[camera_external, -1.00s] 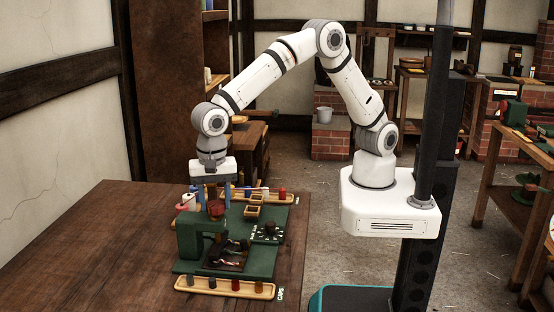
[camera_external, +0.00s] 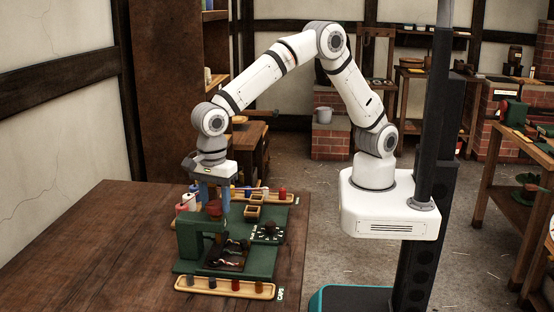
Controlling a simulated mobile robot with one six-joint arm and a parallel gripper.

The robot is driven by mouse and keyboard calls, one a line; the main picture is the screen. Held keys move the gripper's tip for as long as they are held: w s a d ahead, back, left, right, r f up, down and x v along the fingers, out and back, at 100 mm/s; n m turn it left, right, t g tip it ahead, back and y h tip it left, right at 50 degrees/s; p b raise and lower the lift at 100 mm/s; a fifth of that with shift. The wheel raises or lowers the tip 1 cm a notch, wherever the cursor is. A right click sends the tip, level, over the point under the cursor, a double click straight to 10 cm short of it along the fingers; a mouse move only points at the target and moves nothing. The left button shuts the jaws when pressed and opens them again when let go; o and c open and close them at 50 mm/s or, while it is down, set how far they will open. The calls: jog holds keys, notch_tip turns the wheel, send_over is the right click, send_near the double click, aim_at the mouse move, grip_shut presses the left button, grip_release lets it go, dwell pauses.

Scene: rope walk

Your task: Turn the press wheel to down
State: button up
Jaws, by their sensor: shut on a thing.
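The green press (camera_external: 187,240) stands at the right part of the wooden table, on a green base. The reddish press wheel (camera_external: 215,208) sits on top of it. The wheel's exact turn angle is too small to tell. Under the press head, a dark plate (camera_external: 232,252) with reddish and pale pieces lies on the base.
A wooden tray (camera_external: 205,289) with several small coloured pegs lies in front of the base. Another tray (camera_external: 288,198) with pegs lies behind. Small wooden boxes (camera_external: 252,211) and a dark knob panel (camera_external: 267,232) are to the right. The table's left side is clear.

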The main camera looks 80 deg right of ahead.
aim_at(215, 204)
jog(key=shift+r, duration=0.1)
dwell(0.3)
jog(key=o, duration=1)
jog(key=shift+r+b, duration=0.35)
jog(key=shift+r, duration=3.5)
